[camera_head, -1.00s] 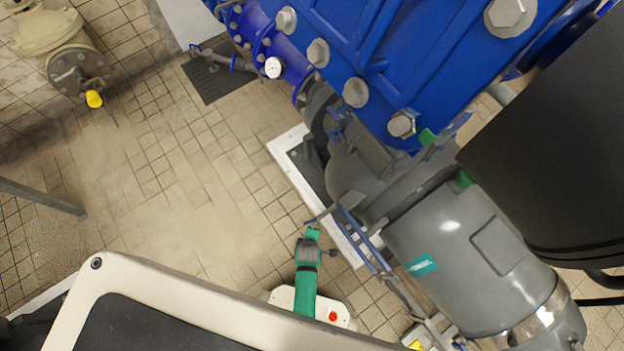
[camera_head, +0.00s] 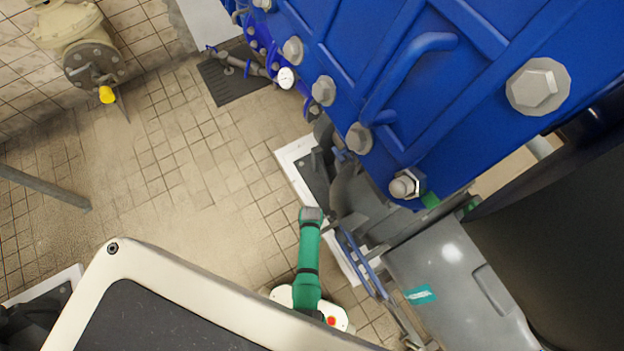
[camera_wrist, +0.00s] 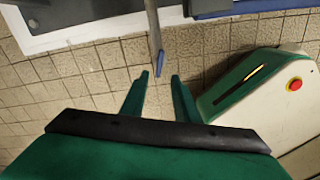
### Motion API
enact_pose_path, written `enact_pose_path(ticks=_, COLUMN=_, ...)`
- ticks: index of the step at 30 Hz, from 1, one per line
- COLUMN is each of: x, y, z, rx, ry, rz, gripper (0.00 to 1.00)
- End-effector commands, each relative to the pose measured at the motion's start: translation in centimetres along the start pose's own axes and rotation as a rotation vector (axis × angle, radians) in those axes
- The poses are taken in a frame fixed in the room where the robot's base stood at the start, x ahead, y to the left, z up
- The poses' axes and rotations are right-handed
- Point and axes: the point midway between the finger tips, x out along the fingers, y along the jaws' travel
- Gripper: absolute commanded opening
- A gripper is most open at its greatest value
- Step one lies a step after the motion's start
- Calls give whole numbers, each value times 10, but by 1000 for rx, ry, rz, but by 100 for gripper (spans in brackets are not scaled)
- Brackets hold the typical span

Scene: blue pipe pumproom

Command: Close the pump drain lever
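A thin grey lever bar (camera_wrist: 152,25) with a blue end hangs down from the top of the wrist view; I take it for the pump drain lever. Its tip ends just ahead of my gripper (camera_wrist: 160,76), in line with the gap between the two green fingers. The fingers are apart and hold nothing; I cannot tell whether the tip is between them or beyond them. In the head view my green arm reaches up beside the pump's white-edged base, and its fingers are hidden. The lever is not clearly distinguishable there.
A large blue bolted housing (camera_head: 440,90) and grey motor (camera_head: 455,285) crowd the right. A blue pipe (camera_head: 362,262) runs by the white-edged plinth (camera_head: 292,152). A yellow-handled valve (camera_head: 106,94) is at upper left. Tiled floor (camera_head: 190,190) is open left of my arm.

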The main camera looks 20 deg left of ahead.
Motion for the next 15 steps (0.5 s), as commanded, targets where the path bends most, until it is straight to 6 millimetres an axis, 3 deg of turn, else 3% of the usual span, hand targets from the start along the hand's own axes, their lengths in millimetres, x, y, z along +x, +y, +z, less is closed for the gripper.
enact_pose_path(ticks=15, x=59, y=1, z=0, rx=0, ry=-1, rz=1, gripper=28)
